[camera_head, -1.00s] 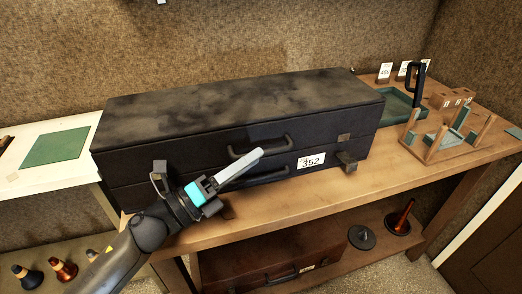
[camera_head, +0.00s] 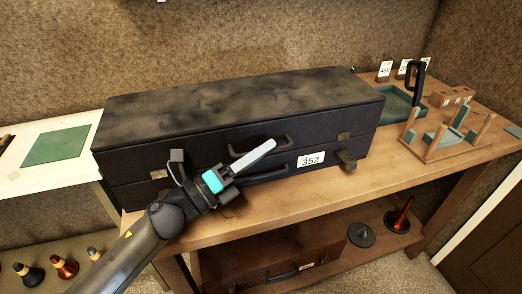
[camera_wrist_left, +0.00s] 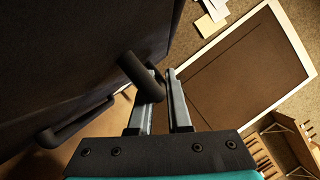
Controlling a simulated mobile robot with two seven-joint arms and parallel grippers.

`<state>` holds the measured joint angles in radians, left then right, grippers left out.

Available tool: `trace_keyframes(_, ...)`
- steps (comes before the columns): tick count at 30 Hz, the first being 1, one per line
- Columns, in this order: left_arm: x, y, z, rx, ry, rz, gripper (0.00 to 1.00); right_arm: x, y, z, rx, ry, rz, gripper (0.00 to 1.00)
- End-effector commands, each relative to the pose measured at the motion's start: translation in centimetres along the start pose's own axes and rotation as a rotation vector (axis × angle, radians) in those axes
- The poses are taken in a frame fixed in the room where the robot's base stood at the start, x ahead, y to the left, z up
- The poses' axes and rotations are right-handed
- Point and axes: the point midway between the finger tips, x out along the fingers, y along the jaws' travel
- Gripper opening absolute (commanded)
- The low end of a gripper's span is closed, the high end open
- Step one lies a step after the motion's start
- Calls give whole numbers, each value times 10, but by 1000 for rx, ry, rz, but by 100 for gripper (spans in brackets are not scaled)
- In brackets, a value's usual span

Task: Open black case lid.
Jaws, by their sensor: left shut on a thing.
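The black case (camera_head: 220,110) lies on the wooden bench with its lid down, and the seam runs along its front. Its front has an upper handle (camera_head: 284,138) and a lower handle (camera_head: 280,174), plus a white tag reading 352 (camera_head: 311,159). My left gripper (camera_head: 254,157) is at the upper handle in front of the case. In the left wrist view, my left gripper (camera_wrist_left: 160,95) is shut on the upper handle (camera_wrist_left: 138,72). The lower handle (camera_wrist_left: 75,125) shows to the left of the fingers, clear of them. My right gripper is not in view.
A green tray (camera_head: 397,104) and a wooden stand (camera_head: 445,145) are to the right of the case on the wooden bench (camera_head: 330,195). A brown case (camera_head: 265,262) and a cone (camera_head: 399,218) are on the lower shelf. A white table with a green mat (camera_head: 57,146) is left.

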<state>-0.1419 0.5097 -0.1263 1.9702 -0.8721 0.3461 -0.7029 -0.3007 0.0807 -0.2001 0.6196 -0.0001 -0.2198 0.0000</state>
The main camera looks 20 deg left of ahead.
Motion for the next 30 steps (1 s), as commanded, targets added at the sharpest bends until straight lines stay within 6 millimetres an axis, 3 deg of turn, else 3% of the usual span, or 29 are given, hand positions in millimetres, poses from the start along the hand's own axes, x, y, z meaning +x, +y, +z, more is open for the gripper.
trace_keyframes(3,0,0,0,0,0,0,0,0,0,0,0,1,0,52)
trace_keyframes(30,0,0,0,-1,0,0,0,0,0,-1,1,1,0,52)
